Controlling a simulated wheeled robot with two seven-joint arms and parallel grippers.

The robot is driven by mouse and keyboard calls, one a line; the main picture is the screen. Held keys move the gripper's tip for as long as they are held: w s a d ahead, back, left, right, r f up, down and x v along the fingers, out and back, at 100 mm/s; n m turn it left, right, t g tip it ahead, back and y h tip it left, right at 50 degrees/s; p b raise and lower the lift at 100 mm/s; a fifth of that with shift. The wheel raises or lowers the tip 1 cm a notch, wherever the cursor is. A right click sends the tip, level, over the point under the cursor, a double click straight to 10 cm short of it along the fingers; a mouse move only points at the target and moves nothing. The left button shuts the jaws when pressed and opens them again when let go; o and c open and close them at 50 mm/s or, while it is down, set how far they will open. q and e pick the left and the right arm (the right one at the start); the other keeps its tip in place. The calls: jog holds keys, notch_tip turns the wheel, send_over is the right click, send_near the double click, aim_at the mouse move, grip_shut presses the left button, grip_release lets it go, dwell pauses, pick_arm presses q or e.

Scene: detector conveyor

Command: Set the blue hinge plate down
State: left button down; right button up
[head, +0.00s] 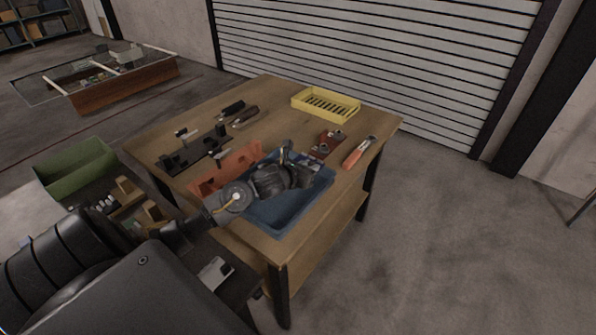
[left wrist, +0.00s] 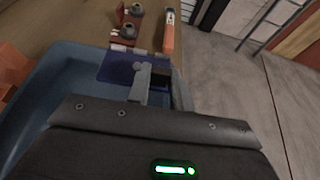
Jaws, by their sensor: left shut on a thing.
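My left gripper (head: 286,155) is over the far part of the blue tray (head: 282,216) on the wooden table. It is shut on the blue hinge plate (left wrist: 117,67), which shows dark blue with paler knuckles along its far edge. In the head view a small part of the hinge plate (head: 309,161) shows beyond the gripper; the rest is hidden. In the left wrist view the gripper's fingers (left wrist: 152,82) cover the plate's right part. I cannot tell whether the plate touches the tray. My right gripper is not in view.
A reddish-brown plate with dark knobs (head: 327,144) and an orange-handled tool (head: 356,154) lie just beyond the tray. An orange bracket (head: 225,168) is left of it. A yellow basket (head: 326,104) stands at the back. Dark parts (head: 190,152) lie at the left.

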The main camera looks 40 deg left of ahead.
pick_arm(q)
jog(key=w+a+f, duration=0.1)
jog(key=f, duration=0.1)
jog(key=w+a+f, duration=0.1)
jog(key=a+f, duration=0.1)
jog(key=w+a+f+p, duration=0.1)
jog(key=a+f, duration=0.1)
jog(key=shift+w+a, duration=0.15)
jog(key=shift+w, duration=0.1)
jog(key=shift+w+a+f, duration=0.1)
jog(key=shift+a+f, duration=0.15)
jog(key=shift+f, duration=1.9)
jog(key=c, duration=1.3)
grip_release()
jog(key=shift+o, duration=0.2)
jog(key=shift+r, duration=0.15)
